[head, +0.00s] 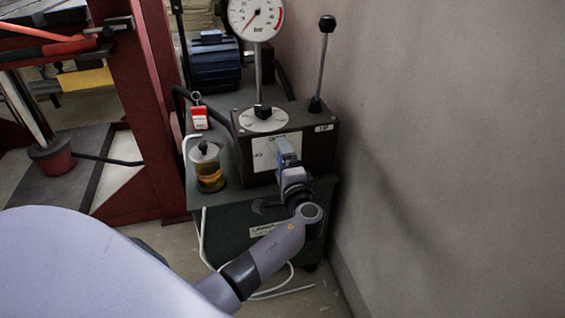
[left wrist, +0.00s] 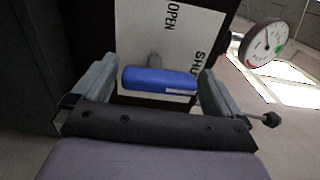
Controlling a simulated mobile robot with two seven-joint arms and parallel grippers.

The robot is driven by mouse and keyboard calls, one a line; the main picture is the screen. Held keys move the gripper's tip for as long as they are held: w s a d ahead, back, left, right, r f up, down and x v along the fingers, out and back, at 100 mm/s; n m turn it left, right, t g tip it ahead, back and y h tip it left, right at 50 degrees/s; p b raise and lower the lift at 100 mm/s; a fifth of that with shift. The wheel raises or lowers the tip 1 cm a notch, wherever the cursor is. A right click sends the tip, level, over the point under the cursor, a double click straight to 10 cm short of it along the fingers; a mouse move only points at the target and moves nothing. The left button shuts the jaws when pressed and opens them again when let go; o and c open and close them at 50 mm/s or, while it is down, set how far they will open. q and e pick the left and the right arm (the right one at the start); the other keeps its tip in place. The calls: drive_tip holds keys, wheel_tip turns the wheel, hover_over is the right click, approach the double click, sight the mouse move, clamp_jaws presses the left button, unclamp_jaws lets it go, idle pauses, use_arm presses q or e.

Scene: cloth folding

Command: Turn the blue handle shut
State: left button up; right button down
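The blue handle (left wrist: 160,79) shows in the left wrist view on a grey stub in front of a white plate lettered OPEN and SHUT. It lies crosswise in that picture, between the two grey fingers of my left gripper (left wrist: 158,68). The fingers are wide apart, one at each end of the handle; I cannot tell whether they touch it. My right gripper is not in view.
A round gauge (head: 256,18) and a black-knobbed lever (head: 323,62) rise from the box. A jar (head: 207,168) and a red tag (head: 199,118) are on the bench to its left. A bare wall (head: 455,140) is close on the right. A red frame (head: 148,110) stands left.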

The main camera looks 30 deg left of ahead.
use_arm(q)
drive_tip(key=shift+s+d, duration=0.2)
drive_tip(key=shift+d, duration=0.1)
drive_tip(key=v, duration=0.6)
drive_tip(key=shift+s+d+p, duration=0.2)
drive_tip(key=shift+p, duration=0.2)
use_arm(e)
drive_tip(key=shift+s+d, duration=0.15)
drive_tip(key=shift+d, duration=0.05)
